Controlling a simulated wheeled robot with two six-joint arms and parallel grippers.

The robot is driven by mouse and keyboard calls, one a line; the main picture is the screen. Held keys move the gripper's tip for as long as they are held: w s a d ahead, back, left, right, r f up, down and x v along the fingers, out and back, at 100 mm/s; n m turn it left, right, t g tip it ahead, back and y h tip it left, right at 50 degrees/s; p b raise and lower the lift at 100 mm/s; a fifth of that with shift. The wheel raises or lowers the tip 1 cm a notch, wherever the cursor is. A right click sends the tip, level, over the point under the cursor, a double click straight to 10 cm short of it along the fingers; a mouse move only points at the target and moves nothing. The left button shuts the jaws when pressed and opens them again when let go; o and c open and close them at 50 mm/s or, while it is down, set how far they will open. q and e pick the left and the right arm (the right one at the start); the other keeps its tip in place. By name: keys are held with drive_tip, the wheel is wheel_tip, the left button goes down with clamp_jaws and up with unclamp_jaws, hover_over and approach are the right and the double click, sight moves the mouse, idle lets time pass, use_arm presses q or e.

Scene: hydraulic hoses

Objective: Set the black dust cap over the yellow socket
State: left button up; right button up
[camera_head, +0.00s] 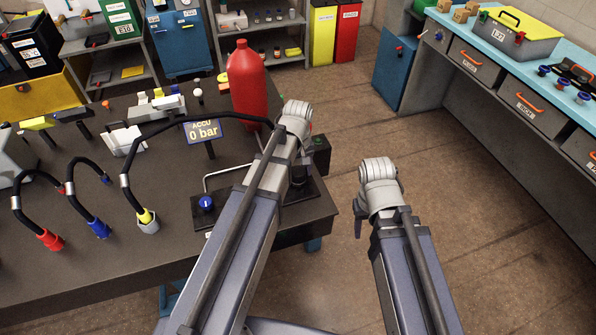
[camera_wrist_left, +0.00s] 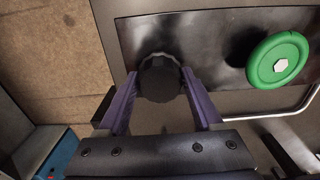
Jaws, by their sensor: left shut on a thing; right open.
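My left gripper (camera_wrist_left: 159,80) is shut on a black ribbed round piece (camera_wrist_left: 160,78), over a dark glossy plate. I cannot tell whether this piece is the dust cap or a fixed knob. In the head view my left arm hides most of the fingers and the piece. A yellow fitting (camera_head: 146,216) sits in a pale grey cup at a black hose's end, on the table to the left, well apart from my left gripper. No loose black cap is clearly seen beside it. My right gripper (camera_head: 361,217) is open and empty, over the floor right of the table.
A green disc (camera_wrist_left: 278,60) is right of the held piece. A red cylinder (camera_head: 248,85) and the "ACCU 0 bar" sign (camera_head: 203,130) stand near my left arm. Red (camera_head: 50,240) and blue (camera_head: 98,229) hose ends are further left. A black hose (camera_head: 190,120) arches across the table.

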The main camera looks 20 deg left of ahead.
sight(298, 171)
use_arm(q)
drive_tip(key=shift+f+b, duration=0.45)
drive_tip(key=shift+f, duration=0.15)
drive_tip(key=o, duration=1.4)
drive_tip(key=shift+c, duration=0.2)
drive_tip(key=shift+r, duration=0.15)
wheel_tip(298, 171, up, 8)
drive_tip(key=p, duration=0.8)
drive_tip(key=shift+f, duration=0.2)
drive_tip(key=s+d+m+y, duration=0.1)
drive_tip(key=s+d+m, duration=0.9)
drive_tip(key=s, duration=0.4)
drive_tip(key=shift+s+d+m, duration=0.15)
drive_tip(key=shift+d+m, duration=0.1)
drive_tip(key=shift+m, duration=0.05)
